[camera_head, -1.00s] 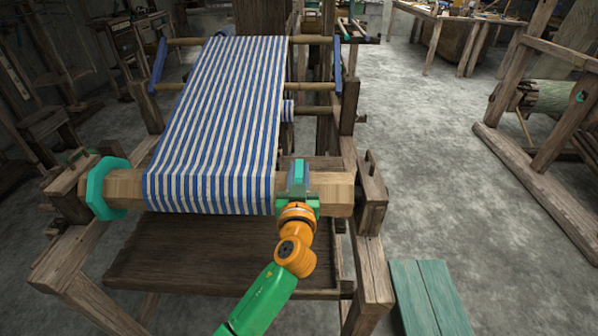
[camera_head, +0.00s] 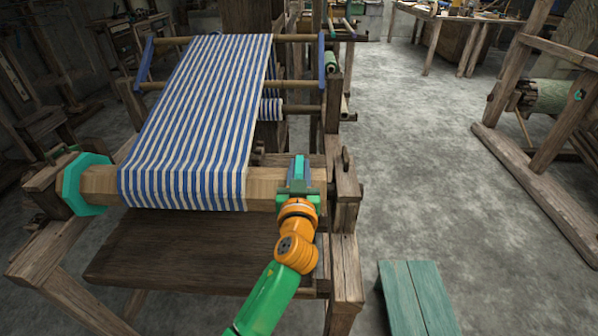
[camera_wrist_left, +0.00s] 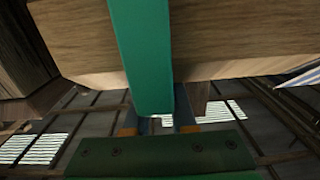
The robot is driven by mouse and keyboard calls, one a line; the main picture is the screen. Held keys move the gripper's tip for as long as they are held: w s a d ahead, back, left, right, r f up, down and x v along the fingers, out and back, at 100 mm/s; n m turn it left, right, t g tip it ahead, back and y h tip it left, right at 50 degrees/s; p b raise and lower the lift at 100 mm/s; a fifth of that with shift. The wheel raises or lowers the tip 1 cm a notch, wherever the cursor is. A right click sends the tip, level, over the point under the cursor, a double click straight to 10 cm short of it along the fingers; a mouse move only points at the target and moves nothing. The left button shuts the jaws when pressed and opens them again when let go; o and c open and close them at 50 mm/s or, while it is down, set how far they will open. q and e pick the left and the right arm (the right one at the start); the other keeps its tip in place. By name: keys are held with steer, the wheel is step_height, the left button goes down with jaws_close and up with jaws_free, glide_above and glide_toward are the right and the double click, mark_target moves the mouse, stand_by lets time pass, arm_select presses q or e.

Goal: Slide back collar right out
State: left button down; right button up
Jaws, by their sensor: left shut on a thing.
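The back collar right is a narrow teal band (camera_head: 299,168) around the wooden beam (camera_head: 262,188), near the beam's right end. In the left wrist view it is a teal strip (camera_wrist_left: 143,55) across the wood. My left gripper (camera_head: 298,188) reaches up from below, shut on the collar; its fingers (camera_wrist_left: 158,121) show on both sides of the strip's lower end. Bare wood shows between the collar and the striped cloth (camera_head: 190,130). The collar's far side is hidden. My right gripper is not in view.
Another teal octagonal collar (camera_head: 82,184) sits at the beam's left end. The loom's right post (camera_head: 345,200) stands just right of my gripper. A teal bench (camera_head: 418,295) is at the lower right. Open floor (camera_head: 420,170) lies to the right.

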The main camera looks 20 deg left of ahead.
arm_select(q)
steer(key=shift+d, duration=0.15)
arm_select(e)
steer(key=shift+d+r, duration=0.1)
arm_select(q)
steer(key=c, duration=0.9)
jaws_free()
steer(key=shift+c, duration=0.2)
steer(key=shift+o, duration=0.9)
steer(key=shift+w+d, duration=0.1)
steer(key=shift+d, duration=0.05)
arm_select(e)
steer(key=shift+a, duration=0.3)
